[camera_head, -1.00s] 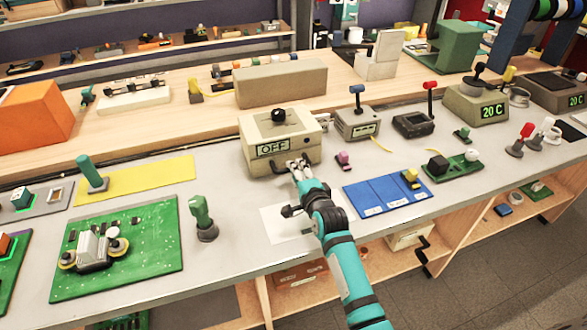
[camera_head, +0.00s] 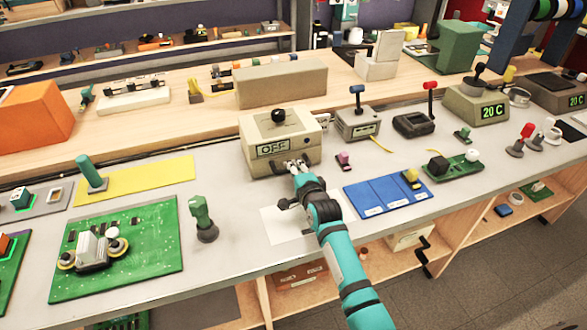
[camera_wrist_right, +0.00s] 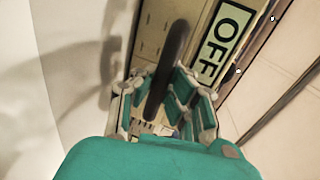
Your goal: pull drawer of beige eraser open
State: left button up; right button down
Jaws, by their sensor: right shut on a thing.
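The beige eraser (camera_head: 300,130) is a box with a black knob (camera_head: 279,115) on top and an OFF label (camera_head: 273,147) on its front. The label also shows close up in the wrist view (camera_wrist_right: 226,40). My right gripper (camera_head: 293,166) is at the lower front of the box. In the wrist view its fingers (camera_wrist_right: 165,100) are shut around a dark handle bar (camera_wrist_right: 172,55) on the front. The gripper partly hides the drawer front, and I cannot tell whether the drawer is out at all. My left gripper is not in view.
A white sheet (camera_head: 275,232) lies in front of the box, under my right arm. A green joystick (camera_head: 202,218) and a green board (camera_head: 150,275) are to the left.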

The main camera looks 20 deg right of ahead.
dwell(0.3)
jog(key=p+v, duration=0.2)
jog(key=v, duration=0.1)
jog(key=f+p+v, duration=0.1)
jog(key=p+v, duration=0.1)
jog(key=v, duration=0.1)
jog(key=p+v, duration=0.2)
jog(key=v, duration=0.1)
jog(key=shift+s+f+p, duration=0.3)
jog(key=shift+s+p, duration=0.1)
jog(key=shift+s, duration=0.05)
jog(key=shift+s+f, duration=0.1)
jog(key=shift+s, duration=0.15)
jog(key=shift+f, duration=0.1)
jog(key=c, duration=1.3)
grip_release()
